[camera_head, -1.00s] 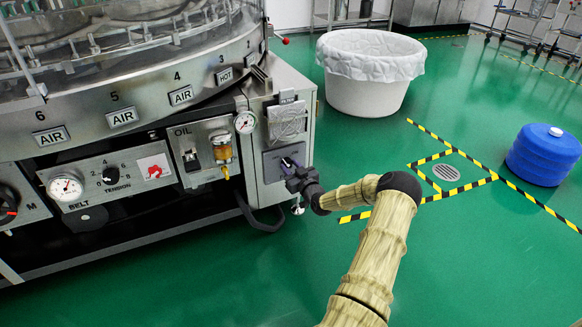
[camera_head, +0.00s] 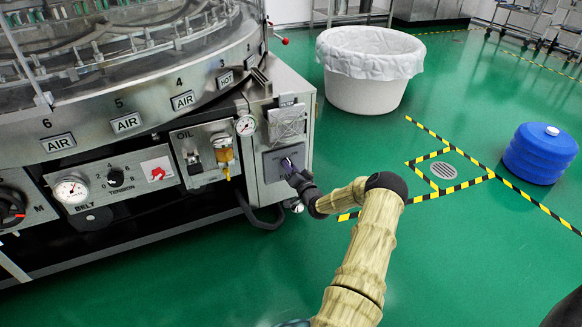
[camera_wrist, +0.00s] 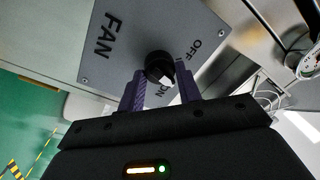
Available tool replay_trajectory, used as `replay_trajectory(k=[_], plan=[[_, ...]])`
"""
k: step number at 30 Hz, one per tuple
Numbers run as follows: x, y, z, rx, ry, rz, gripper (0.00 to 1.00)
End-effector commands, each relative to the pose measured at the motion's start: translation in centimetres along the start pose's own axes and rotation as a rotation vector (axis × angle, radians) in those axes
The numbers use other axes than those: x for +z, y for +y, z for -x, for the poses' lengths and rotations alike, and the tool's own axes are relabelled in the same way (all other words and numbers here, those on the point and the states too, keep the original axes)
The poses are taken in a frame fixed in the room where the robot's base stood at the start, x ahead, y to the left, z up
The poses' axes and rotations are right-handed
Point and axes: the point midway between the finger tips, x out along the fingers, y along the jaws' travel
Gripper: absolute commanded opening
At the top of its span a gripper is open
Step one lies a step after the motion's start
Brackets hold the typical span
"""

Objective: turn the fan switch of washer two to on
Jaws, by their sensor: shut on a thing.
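The fan switch is a black rotary knob (camera_wrist: 158,64) on a grey plate (camera_wrist: 118,36) with the words FAN, OFF and ON. In the wrist view the knob's white mark is at the ON side, by the partly covered ON label. My gripper (camera_wrist: 162,72) has its two purple fingers on either side of the knob and is shut on it. In the head view my gripper (camera_head: 290,168) is at the switch plate (camera_head: 274,159) on the right end of the washer (camera_head: 108,145); the knob is mostly hidden there by my gripper.
A filter cover (camera_head: 288,122) is just above the switch plate. A gauge (camera_head: 246,125) and an oil unit (camera_head: 223,152) are to its left. A white lined tub (camera_head: 368,92) and a blue round container (camera_head: 541,153) stand on the green floor, which is otherwise largely clear at right.

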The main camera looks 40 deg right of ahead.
Motion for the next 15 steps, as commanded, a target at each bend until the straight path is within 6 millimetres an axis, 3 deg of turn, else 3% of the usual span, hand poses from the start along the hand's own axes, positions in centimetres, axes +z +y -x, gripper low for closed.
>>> replay_trajectory(k=[15], plan=[[0.21, 0.19, 0.12, 0.010, 0.030, -0.448, 0.11]])
